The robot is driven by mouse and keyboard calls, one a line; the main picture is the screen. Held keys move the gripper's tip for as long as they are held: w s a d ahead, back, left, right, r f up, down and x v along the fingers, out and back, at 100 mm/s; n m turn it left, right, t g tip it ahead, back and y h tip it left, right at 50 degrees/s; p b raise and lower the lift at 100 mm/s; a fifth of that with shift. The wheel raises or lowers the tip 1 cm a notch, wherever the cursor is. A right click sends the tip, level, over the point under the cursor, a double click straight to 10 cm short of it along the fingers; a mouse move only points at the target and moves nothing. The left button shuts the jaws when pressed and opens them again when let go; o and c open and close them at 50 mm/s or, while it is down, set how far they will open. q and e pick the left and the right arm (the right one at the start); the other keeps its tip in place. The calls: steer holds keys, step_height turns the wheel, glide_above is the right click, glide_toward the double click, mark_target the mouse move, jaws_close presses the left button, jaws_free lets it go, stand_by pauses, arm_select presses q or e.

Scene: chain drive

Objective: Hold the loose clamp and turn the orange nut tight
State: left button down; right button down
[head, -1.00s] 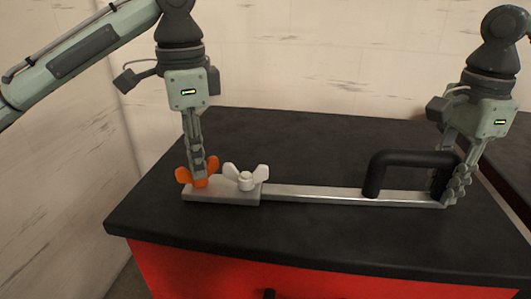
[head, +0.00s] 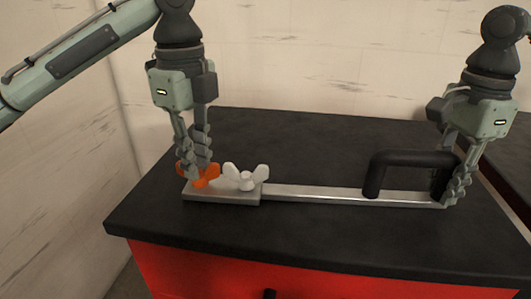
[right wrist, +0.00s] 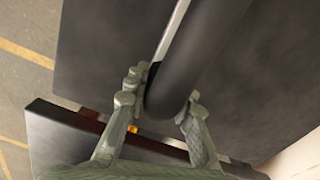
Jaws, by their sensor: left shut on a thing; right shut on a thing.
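The clamp lies flat on the black top, a long silver bar (head: 320,194) with a thicker grey block (head: 222,197) at its left end. An orange wing nut (head: 206,176) and a white wing nut (head: 246,178) sit on that block. A black handle (head: 415,158) rises from the bar's right end. My left gripper (head: 196,168) points down and is shut on the orange nut, hiding part of it. My right gripper (head: 450,192) is shut on the handle's right end. In the right wrist view, the black handle (right wrist: 195,60) lies between its fingers.
The black top (head: 300,145) belongs to a red cabinet (head: 215,275). A pale wall (head: 300,60) stands behind. The top is clear behind and in front of the bar. Another dark surface (head: 510,165) stands at the right edge.

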arm_select(q)
steer(key=shift+s+m, duration=0.1)
steer(key=shift+m, duration=0.5)
steer(key=c, duration=1.5)
jaws_free()
steer(key=shift+c, duration=0.2)
step_height(320, 180, up, 12)
arm_select(e)
steer(key=c, duration=1.2)
jaws_free()
